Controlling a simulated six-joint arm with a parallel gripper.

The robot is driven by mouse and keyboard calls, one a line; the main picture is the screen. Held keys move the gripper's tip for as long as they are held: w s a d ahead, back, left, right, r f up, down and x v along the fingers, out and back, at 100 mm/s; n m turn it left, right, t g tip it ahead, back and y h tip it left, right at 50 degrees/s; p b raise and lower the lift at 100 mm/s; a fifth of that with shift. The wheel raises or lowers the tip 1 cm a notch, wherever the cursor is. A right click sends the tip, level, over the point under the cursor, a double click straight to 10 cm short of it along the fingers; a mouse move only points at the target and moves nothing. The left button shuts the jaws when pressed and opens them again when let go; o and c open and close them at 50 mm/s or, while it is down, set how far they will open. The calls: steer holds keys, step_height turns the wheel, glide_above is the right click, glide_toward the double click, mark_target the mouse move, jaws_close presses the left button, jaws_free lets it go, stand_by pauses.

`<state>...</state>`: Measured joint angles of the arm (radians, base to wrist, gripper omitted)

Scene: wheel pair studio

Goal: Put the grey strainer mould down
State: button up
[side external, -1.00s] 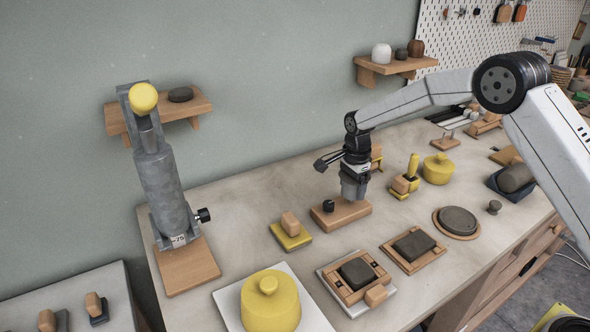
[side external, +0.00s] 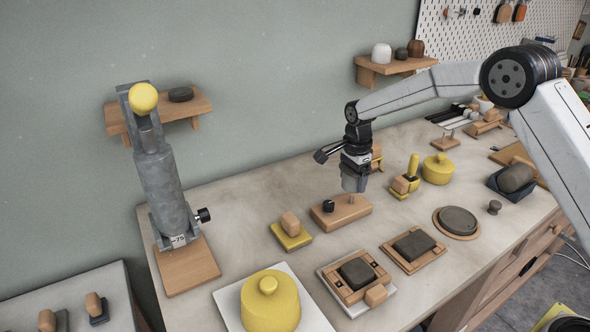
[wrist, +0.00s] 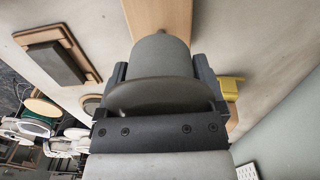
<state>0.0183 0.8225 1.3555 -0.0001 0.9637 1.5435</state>
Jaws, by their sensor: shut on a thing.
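My gripper (side external: 355,166) is shut on the grey strainer mould (side external: 354,182), a grey cup-like piece. In the wrist view the mould (wrist: 160,62) sits between the two dark fingers, with its rounded rim towards the camera. In the side view the mould hangs just above the right end of a wooden block (side external: 345,214). A short upright metal peg (side external: 352,199) shows below it; I cannot tell whether the mould still surrounds its tip. The block also carries a small black piece (side external: 328,206) at its left end.
A yellow block with a wooden handle (side external: 291,235) is at the left. A wooden tray with a dark slab (side external: 414,245) is in front, and yellow-and-wood tools (side external: 405,183) and a yellow lidded pot (side external: 438,169) are at the right. A grey press (side external: 165,190) stands further left.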

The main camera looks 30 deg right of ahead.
steer(key=s+a+r+n, duration=0.2)
steer(key=s+a+n, duration=0.4)
steer(key=a+n, duration=0.3)
steer(key=s+a+r+n, duration=0.2)
steer(key=s+a+n, duration=0.4)
steer(key=a, duration=0.9)
steer(key=n, duration=0.3)
steer(key=shift+a+r, duration=0.25)
steer(key=shift+r, duration=0.15)
glide_above(245, 253)
steer(key=s, duration=0.1)
steer(key=f, duration=0.8)
steer(key=shift+s+d+f, duration=0.1)
steer(key=shift+s+d, duration=0.1)
steer(key=shift+d, duration=0.05)
steer(key=shift+w+a+f, duration=0.25)
steer(key=shift+w+f, duration=0.3)
steer(key=shift+f, duration=0.1)
steer(key=shift+w+f, duration=0.1)
steer(key=shift+f, duration=1.65)
